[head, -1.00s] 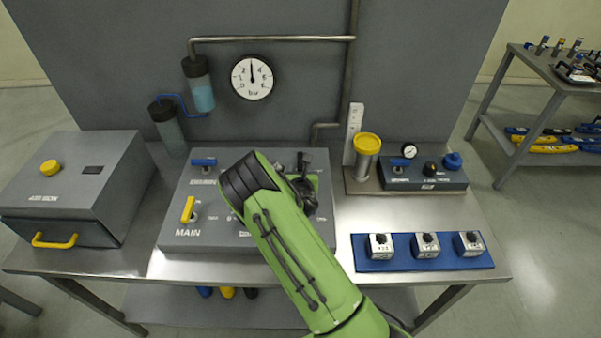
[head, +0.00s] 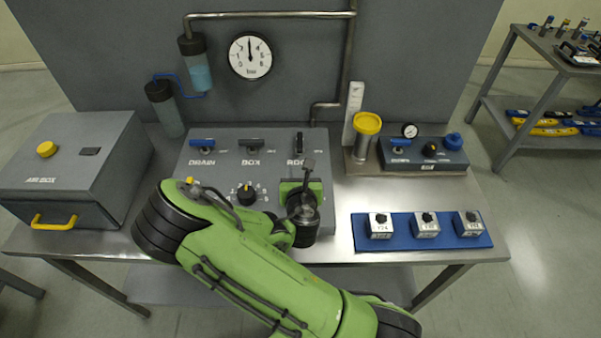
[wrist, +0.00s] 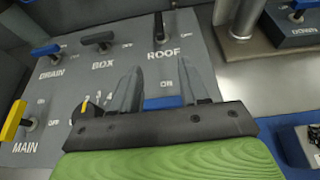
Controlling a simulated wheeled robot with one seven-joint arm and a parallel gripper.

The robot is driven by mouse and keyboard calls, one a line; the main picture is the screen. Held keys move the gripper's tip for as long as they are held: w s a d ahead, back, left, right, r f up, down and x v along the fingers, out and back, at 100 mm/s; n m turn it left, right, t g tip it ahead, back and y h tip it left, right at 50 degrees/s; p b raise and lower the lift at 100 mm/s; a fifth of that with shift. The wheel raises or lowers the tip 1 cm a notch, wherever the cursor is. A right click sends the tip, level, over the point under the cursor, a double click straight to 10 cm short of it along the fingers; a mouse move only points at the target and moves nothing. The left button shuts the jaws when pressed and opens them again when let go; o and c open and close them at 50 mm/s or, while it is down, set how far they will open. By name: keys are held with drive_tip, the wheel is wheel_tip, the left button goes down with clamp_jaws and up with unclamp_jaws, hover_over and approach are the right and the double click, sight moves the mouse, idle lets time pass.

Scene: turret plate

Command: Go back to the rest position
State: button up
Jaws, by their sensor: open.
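My gripper (wrist: 165,90) is open and empty in the wrist view, its two fingers spread above the grey valve panel (wrist: 75,75). In the head view my green arm folds across the front of the panel (head: 225,160) and hides its lower part. The panel has a blue DRAIN handle (head: 202,143), a dark BOX handle (head: 251,143), a dark ROOF handle (head: 299,142) and a black dial (head: 246,194). The yellow MAIN handle (wrist: 14,120) shows in the wrist view. The fingers partly cover a blue part near the panel's lower edge.
A grey AIR BOX (head: 75,165) stands left. A yellow-capped cylinder (head: 366,135) and a small valve block (head: 425,153) stand right. A blue tray (head: 400,243) holds three small blocks. A round gauge (head: 250,55) is on the back wall. A shelf cart (head: 545,85) stands far right.

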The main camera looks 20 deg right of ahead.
idle(0.4)
drive_tip(key=s+d+r+m+g, duration=0.3)
drive_tip(key=s+m+g, duration=0.3)
drive_tip(key=m, duration=1.2)
drive_tip(key=s+a+r+m+y, duration=0.2)
drive_tip(key=s+a+r+m, duration=0.2)
drive_tip(key=s, duration=0.5)
drive_tip(key=s+a+r+m+g+y, duration=0.1)
drive_tip(key=s+a+r+m+y, duration=0.2)
drive_tip(key=s+r+m, duration=0.6)
drive_tip(key=shift+s+a+r+m, duration=0.3)
drive_tip(key=shift+s+a+r, duration=0.4)
drive_tip(key=shift+a+r, duration=0.15)
